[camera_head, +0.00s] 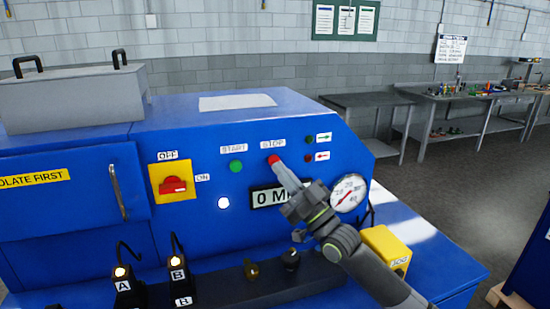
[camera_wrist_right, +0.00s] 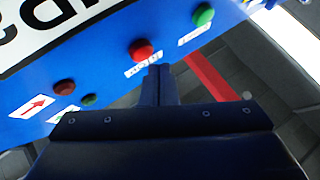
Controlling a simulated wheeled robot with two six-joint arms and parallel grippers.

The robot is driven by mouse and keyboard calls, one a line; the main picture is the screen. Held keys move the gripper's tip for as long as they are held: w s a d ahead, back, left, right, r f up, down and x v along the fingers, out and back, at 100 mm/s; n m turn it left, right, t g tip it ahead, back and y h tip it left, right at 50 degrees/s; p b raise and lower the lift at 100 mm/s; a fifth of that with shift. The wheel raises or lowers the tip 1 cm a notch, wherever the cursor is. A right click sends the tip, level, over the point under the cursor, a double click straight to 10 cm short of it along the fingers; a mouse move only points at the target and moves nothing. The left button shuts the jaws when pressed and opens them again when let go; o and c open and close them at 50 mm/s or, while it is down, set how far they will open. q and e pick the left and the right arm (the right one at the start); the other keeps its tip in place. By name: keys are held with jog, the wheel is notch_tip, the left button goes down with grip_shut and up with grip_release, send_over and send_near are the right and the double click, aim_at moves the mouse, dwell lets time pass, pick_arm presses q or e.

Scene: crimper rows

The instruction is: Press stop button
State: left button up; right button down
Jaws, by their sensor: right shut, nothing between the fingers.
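The red stop button (camera_head: 273,159) sits on the blue machine's sloped panel, under a STOP label (camera_head: 273,144). In the right wrist view, the stop button (camera_wrist_right: 141,50) is just above and left of my fingertips, with its label beside them. My right gripper (camera_head: 279,168) is shut and empty, its fingertips at the lower right edge of the button in the head view. The fingers (camera_wrist_right: 158,70) also show closed together in the wrist view. I cannot tell whether they touch the button. My left gripper is out of view.
A green START button (camera_head: 236,166) is left of the stop button. A yellow OFF/ON switch (camera_head: 171,182), a display (camera_head: 266,196) and a round gauge (camera_head: 349,194) share the panel. Levers A (camera_head: 124,286) and B (camera_head: 178,262) stand in front. A yellow jog box (camera_head: 386,247) is lower right.

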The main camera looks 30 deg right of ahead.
jog(key=s+p, duration=0.1)
jog(key=s, duration=0.1)
jog(key=s+a+p, duration=0.1)
jog(key=s+p, duration=0.1)
jog(key=s, duration=0.1)
jog(key=shift+a, duration=0.1)
dwell(0.4)
dwell(0.8)
